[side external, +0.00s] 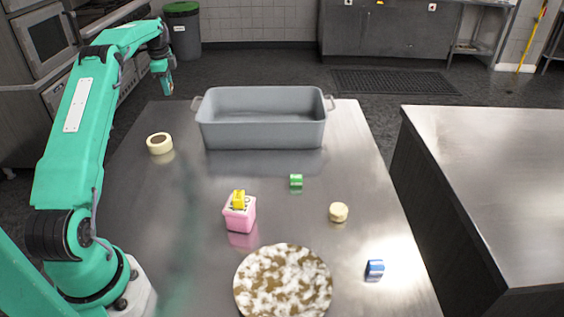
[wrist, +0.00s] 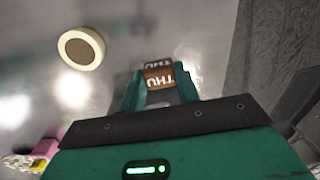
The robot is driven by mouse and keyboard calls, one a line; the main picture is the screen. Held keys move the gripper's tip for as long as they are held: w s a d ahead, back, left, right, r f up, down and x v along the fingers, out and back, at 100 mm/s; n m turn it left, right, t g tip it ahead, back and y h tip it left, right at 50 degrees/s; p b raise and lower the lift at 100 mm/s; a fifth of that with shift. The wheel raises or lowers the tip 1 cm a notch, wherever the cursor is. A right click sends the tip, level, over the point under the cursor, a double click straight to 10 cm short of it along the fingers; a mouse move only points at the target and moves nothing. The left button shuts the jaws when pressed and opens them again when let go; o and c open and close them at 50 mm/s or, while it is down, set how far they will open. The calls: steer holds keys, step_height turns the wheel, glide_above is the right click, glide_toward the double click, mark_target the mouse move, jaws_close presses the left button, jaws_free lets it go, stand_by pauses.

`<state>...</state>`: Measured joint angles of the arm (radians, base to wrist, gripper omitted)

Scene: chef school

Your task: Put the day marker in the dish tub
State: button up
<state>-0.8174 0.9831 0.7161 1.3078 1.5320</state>
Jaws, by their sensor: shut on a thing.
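The day marker (wrist: 158,78) is a small brown block with white "THU" lettering, seen in the wrist view. My gripper (wrist: 160,88) is shut on it, one finger on each side. In the side view my gripper (side external: 168,84) is raised at the far left of the table, left of the dish tub and apart from it; the marker is too small there to make out clearly. The dish tub (side external: 265,134) is a grey rectangular basin with a handle at each end, at the table's far end. Its visible inside looks empty.
A cream tape roll (side external: 160,143) lies left of the tub; it also shows in the wrist view (wrist: 81,48). A pink holder (side external: 239,219) with a yellow piece, a green block (side external: 296,181), a cream disc (side external: 339,212), a blue block (side external: 374,270) and a mottled round board (side external: 283,284) stand nearer.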

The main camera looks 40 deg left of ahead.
steer(key=shift+w+d+r, duration=0.15)
steer(key=shift+d+r, duration=0.05)
steer(key=shift+r, duration=0.45)
steer(key=shift+w+d+r, duration=0.15)
steer(key=shift+r, duration=0.45)
steer(key=w+d+n+g+h, duration=0.1)
steer(key=w+d+n, duration=0.5)
steer(key=d+n, duration=0.3)
steer(key=w+d+n, duration=0.5)
steer(key=d+n, duration=0.1)
steer(key=d, duration=0.5)
steer(key=shift+n, duration=0.3)
steer(key=shift+d+f, duration=0.15)
steer(key=shift+f, duration=4.95)
steer(key=shift+f, duration=0.1)
steer(key=shift+f, duration=2.35)
steer(key=shift+f, duration=0.15)
